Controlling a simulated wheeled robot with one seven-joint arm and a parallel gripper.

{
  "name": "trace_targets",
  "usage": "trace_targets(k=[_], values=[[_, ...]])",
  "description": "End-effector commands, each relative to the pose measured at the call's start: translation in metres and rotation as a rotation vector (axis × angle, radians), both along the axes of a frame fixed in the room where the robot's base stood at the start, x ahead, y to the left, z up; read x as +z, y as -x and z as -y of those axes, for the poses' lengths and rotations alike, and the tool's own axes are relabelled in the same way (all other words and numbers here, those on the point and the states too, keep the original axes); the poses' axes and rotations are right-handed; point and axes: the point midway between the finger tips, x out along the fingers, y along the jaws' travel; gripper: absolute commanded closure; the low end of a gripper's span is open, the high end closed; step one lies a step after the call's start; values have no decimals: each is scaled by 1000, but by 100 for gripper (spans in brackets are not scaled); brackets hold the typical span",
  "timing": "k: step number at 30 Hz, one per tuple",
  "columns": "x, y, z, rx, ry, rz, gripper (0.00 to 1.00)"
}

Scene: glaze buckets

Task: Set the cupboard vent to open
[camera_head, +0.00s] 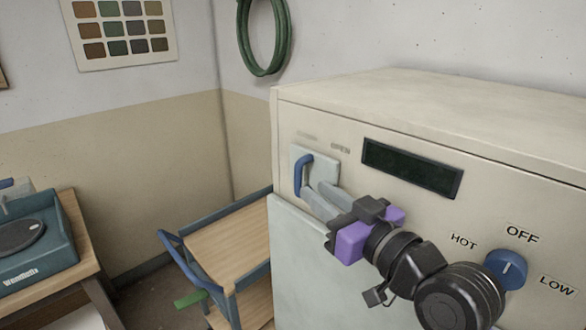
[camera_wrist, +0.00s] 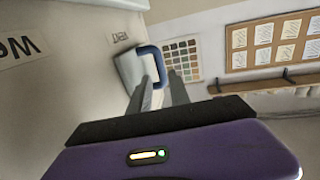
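The cupboard vent (camera_head: 318,162) is a small pale plate on the upper left of the cream cupboard front, with a curved blue handle (camera_head: 302,174) at its left side. A faint label that seems to read OPEN (camera_head: 340,149) is above its right part; another faint label is above its left. In the wrist view the blue handle (camera_wrist: 158,62) shows just beyond and between the fingertips. My gripper (camera_head: 317,189) has its fingers apart and points at the handle. In the wrist view my gripper (camera_wrist: 157,84) looks empty; I cannot tell whether it touches the handle.
A dark display (camera_head: 412,167) is right of the vent. A blue knob (camera_head: 507,268) among OFF, HOT and LOW labels is near my arm. A wooden-topped trolley (camera_head: 228,245) stands left of the cupboard. A table with a teal device (camera_head: 38,245) is at far left.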

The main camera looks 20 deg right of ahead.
Motion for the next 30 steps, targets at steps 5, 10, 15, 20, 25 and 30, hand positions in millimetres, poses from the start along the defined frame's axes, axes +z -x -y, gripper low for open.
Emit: trace_targets(k=[5, 10, 15, 20, 25, 30], values=[[2, -26, -7, 3, 0, -1, 77], [1, -51, -11, 1, -1, -1, 77], [1, -65, -14, 0, 0, 0, 77], [-1, -68, -14, -1, 0, 0, 77], [-1, -68, -14, -1, 0, 0, 77], [-1, -68, -14, -1, 0, 0, 100]])
